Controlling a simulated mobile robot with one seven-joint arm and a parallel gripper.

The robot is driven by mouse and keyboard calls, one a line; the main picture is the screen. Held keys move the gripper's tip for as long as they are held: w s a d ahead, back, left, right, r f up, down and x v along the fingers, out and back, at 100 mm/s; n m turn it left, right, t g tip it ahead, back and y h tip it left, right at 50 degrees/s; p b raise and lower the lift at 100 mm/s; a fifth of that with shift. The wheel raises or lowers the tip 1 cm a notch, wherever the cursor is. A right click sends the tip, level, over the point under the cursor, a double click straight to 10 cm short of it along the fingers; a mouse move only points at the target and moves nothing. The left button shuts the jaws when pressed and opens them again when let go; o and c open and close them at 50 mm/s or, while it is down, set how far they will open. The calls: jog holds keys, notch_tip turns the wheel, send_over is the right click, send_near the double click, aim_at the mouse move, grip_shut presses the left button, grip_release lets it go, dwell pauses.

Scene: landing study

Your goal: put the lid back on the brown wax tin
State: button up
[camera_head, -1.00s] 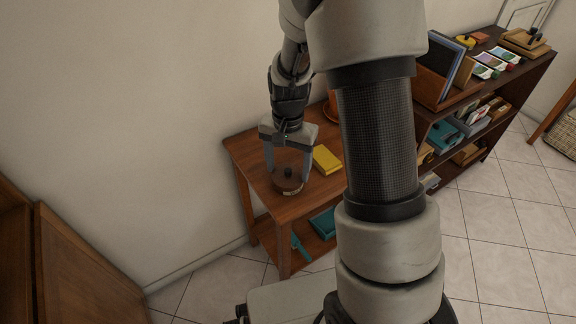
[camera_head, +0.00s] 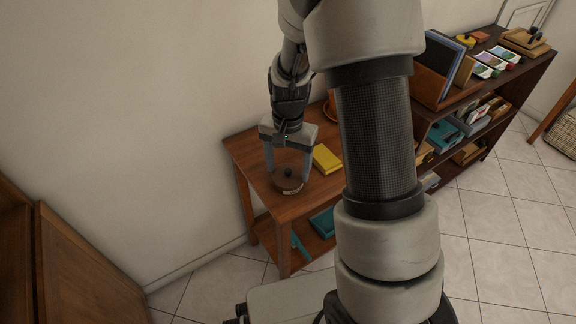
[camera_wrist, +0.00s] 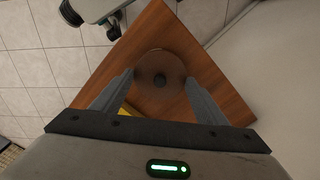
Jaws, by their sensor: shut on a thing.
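My gripper (camera_head: 287,177) points down over the small wooden table, with one finger on each side of a round brown lid (camera_head: 281,179) with a dark knob. It is shut on the lid. The brown wax tin (camera_head: 291,190), with a pale label on its front, stands on the table directly under the lid. In the head view the lid looks to be at the tin's top; I cannot tell whether it is fully seated. In the wrist view the lid (camera_wrist: 150,66) is centred between my fingertips (camera_wrist: 160,79) and hides the tin.
A yellow block or book (camera_head: 326,159) lies close to the right of the tin on the table (camera_head: 250,160). An orange pot (camera_head: 332,103) stands farther back, partly behind my arm. A wall borders the table's back left. A loaded shelf (camera_head: 480,100) stands at right.

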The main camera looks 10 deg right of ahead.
jog(key=o, duration=1.4)
jog(key=shift+r+p, duration=2.8)
jog(key=shift+r, duration=0.7)
jog(key=shift+c, duration=0.4)
grip_shut()
